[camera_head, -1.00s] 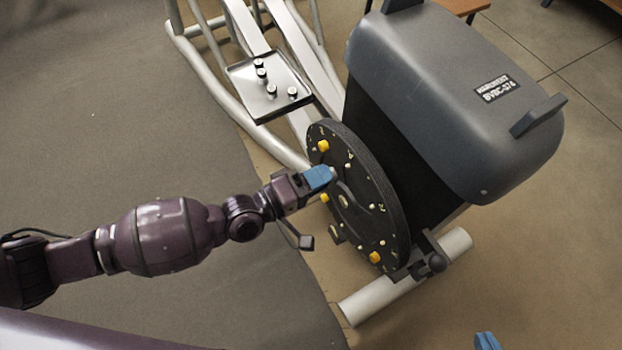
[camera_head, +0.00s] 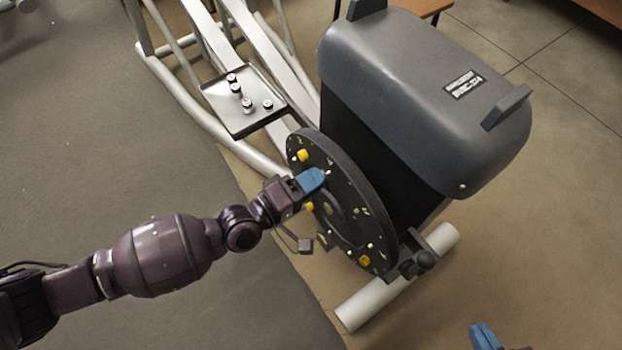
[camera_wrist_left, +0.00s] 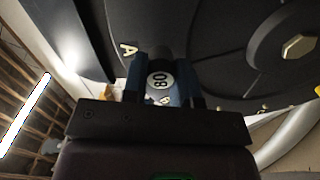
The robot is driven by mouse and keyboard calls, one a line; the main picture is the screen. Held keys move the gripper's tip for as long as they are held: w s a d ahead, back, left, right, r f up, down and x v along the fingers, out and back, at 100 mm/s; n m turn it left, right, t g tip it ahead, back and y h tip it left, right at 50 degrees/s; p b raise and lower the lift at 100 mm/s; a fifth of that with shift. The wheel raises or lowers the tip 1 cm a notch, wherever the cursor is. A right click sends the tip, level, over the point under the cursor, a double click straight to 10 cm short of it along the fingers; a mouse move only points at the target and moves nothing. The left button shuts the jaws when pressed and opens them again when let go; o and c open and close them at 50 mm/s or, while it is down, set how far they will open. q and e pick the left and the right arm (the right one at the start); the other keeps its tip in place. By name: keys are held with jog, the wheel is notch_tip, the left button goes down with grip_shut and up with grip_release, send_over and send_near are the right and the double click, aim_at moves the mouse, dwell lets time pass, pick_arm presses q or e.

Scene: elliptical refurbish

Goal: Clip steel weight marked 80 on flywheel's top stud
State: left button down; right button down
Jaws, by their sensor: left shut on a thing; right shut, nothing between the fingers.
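My left gripper (camera_head: 316,178) has blue fingers and is shut on a small steel weight (camera_wrist_left: 160,80) marked 80, which shows upside down in the left wrist view. The gripper is at the face of the black flywheel (camera_head: 352,185), close to its upper part. The flywheel face fills the left wrist view (camera_wrist_left: 230,45) behind the weight, with a letter A beside the fingers. The top stud is hidden by the gripper, and I cannot tell whether the weight touches it. My right gripper (camera_head: 484,336) is shut and empty at the bottom edge, partly cut off.
A dark tray (camera_head: 222,101) with several small weights (camera_head: 247,105) sits on the white machine frame. Yellow pieces (camera_head: 303,155) sit on the flywheel. The grey housing (camera_head: 420,90) stands right behind the flywheel, with a white foot bar (camera_head: 375,300) below. The floor at left is clear.

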pick_arm(q)
jog(key=shift+w+d, duration=0.35)
jog(key=shift+d, duration=0.15)
dwell(1.2)
jog(key=c, duration=0.8)
grip_release()
jog(key=shift+a, duration=0.1)
jog(key=v, duration=1)
jog(key=shift+s+a+p, duration=0.25)
jog(key=shift+p, duration=0.15)
